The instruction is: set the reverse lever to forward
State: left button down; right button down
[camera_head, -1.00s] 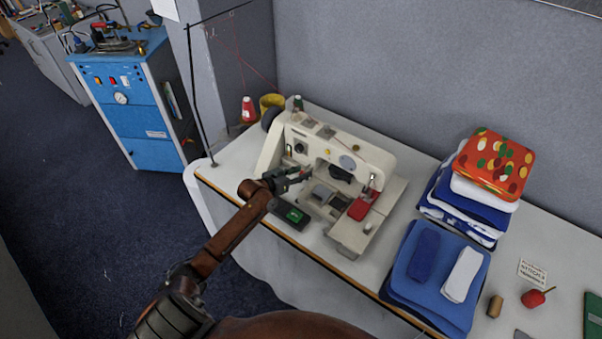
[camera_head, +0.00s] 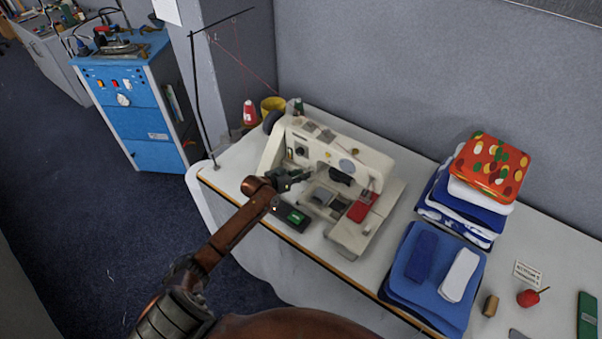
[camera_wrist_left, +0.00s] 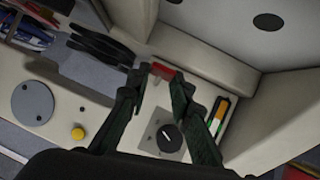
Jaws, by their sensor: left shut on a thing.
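The cream sewing machine (camera_head: 375,158) stands on the long table. The reverse lever (camera_wrist_left: 162,71) has a red end and shows in the left wrist view between my left fingertips; how far it is tilted is hard to tell. My left gripper (camera_wrist_left: 161,77) is shut on the lever. In the head view my left gripper (camera_head: 304,177) is at the front of the machine, left of the needle area, and hides the lever. My right gripper is not in view.
A black dial (camera_wrist_left: 170,137) and a yellow button (camera_wrist_left: 77,133) are on the machine's face near my fingers. A red pad (camera_head: 362,207) lies by the needle area. Folded blue cloths (camera_head: 398,282) lie to the right. A thread stand (camera_head: 200,95) rises behind left.

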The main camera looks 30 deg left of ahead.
aim_at(307, 171)
pick_arm(q)
jog(key=r+g+p, duration=0.1)
jog(key=p, duration=0.1)
jog(key=g+p, duration=0.1)
jog(key=p, duration=0.2)
jog(key=r+g+p, duration=0.1)
jog(key=p, duration=0.1)
jog(key=shift+w+r+g+y, duration=0.3)
jog(key=shift+w+r+n+g+p, duration=0.2)
jog(key=shift+n+g+p, duration=0.1)
jog(key=shift+g+p, duration=0.85)
jog(key=shift+f, duration=0.1)
jog(key=c, duration=1.7)
grip_release()
jog(key=shift+c, duration=0.2)
jog(key=shift+s, duration=0.1)
jog(key=v, duration=1.2)
